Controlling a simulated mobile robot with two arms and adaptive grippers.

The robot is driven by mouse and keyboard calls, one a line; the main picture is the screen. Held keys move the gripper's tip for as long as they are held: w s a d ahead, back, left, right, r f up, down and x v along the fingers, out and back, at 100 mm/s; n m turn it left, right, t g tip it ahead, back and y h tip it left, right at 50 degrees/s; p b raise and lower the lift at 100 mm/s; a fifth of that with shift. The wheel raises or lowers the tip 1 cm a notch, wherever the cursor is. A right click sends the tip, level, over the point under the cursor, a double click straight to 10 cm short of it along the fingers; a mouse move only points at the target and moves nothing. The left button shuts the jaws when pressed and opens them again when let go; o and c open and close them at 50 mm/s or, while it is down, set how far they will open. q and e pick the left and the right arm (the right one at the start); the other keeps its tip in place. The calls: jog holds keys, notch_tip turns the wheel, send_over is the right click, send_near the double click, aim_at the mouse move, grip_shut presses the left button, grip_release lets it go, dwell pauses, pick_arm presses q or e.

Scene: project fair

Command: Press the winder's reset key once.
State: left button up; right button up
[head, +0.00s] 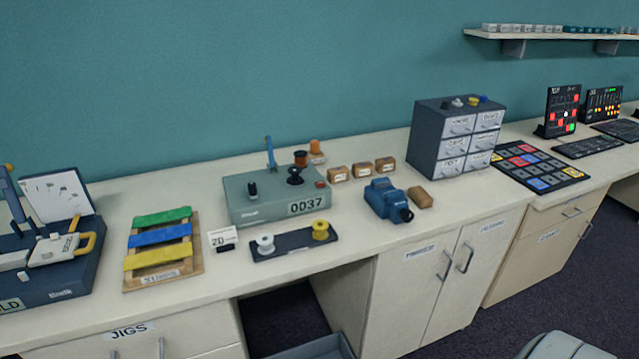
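The winder (262,206) is a grey-green box standing on the bench near the middle of the head view. Its front counter plate (306,205) reads 0037. A small red key (320,184) sits at the right end of its top; I cannot read a label on it. A dark knob (253,190), a dark spindle (295,177) and a blue upright arm (271,155) also stand on top. Neither of my grippers is in view, and nothing covers the red key.
A black rack with two spools (294,241) and a "20" card (222,238) stand in front of the winder. A blue motor-like device (382,199) is at its right, small brown boxes (361,169) behind. A drawer cabinet (428,137) stands farther right.

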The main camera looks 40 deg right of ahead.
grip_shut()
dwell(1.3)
